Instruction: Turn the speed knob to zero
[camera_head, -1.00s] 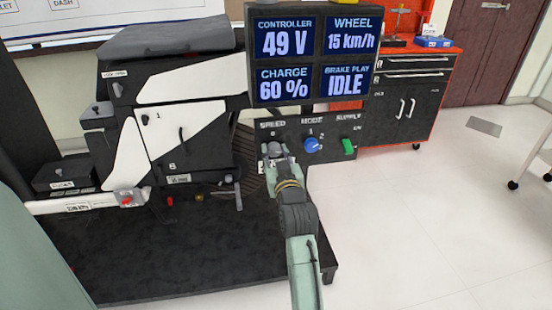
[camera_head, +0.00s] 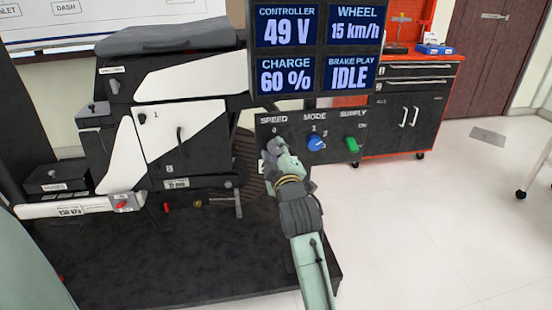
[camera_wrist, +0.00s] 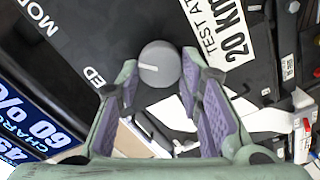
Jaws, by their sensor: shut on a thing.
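The speed knob (camera_wrist: 160,66) is a round grey dial with a white pointer line, on the black control panel (camera_head: 338,128) under the SPEED label. In the wrist view my gripper's two purple-padded fingers sit on either side of it, shut on it. In the head view my gripper (camera_head: 274,150) is at the panel's left end and mostly hides the knob and its scale. The display (camera_head: 317,47) above reads WHEEL 15 km/h, CONTROLLER 49 V, CHARGE 60 %, BRAKE PLAY IDLE.
The blue MODE knob (camera_head: 315,143) and green SUPPLY switch (camera_head: 351,144) are just right of my gripper. The black and white chassis rig (camera_head: 170,120) stands left. A red and black tool cabinet (camera_head: 410,105) is behind.

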